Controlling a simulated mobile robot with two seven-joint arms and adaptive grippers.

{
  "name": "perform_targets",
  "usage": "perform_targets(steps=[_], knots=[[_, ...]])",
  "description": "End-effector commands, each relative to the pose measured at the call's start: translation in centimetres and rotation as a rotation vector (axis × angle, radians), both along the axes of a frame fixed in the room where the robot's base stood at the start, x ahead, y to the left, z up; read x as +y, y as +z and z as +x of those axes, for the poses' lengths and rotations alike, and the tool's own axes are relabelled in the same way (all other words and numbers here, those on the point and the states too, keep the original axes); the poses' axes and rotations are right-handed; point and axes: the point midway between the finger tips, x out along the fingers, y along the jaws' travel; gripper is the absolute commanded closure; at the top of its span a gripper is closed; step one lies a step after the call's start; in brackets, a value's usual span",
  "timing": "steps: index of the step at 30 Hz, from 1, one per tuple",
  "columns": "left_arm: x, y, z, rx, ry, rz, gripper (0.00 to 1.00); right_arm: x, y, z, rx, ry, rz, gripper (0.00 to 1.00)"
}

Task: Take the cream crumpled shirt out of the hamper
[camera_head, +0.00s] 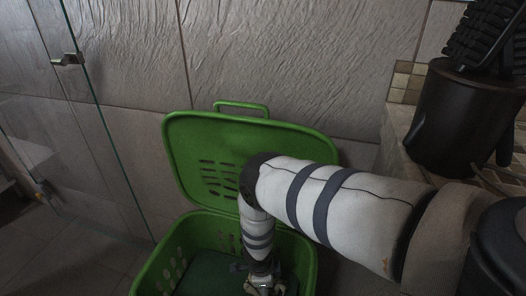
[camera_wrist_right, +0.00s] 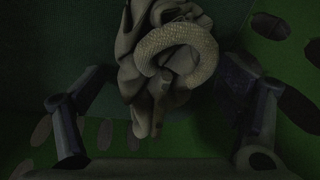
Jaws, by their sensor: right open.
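The green hamper (camera_head: 165,262) stands against the wall with its lid (camera_head: 205,140) tipped up and back. My right arm reaches down into it, and my right gripper (camera_head: 262,283) is inside, low in the head view. In the right wrist view the gripper (camera_wrist_right: 165,95) is open, one finger at each side. The cream crumpled shirt (camera_wrist_right: 145,85) lies between and beyond the fingers, with a thick, curved textured band on top. I cannot tell whether either finger touches it. In the head view the gripper and frame edge leave the shirt unclear. My left gripper is out of view.
The hamper's slotted green walls (camera_wrist_right: 285,70) surround the gripper closely. A tiled ledge at the right carries a dark container (camera_head: 445,120) holding a black brush-like object. A glass panel (camera_head: 100,110) with a metal handle stands at the left. Stone-tiled wall is behind.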

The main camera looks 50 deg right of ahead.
Motion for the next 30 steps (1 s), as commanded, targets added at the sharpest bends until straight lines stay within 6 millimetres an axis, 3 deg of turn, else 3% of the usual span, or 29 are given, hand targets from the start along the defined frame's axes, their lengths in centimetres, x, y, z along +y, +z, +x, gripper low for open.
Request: perform_targets(steps=[6,13,23,26,30], knots=[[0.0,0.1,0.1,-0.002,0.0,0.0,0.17,0.0,0.1,0.2,-0.003,0.001,0.0,0.15],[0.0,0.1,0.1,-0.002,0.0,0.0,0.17,0.0,0.1,0.1,-0.002,0.001,0.001,0.66],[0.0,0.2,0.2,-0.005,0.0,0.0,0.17,0.0,0.5,0.1,-0.003,0.0,0.0,0.66],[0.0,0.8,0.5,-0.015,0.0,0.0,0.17,0.0,1.7,0.3,-0.005,0.003,0.0,0.66],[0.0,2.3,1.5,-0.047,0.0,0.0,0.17,0.0,5.5,0.6,-0.013,0.001,-0.001,0.66]])
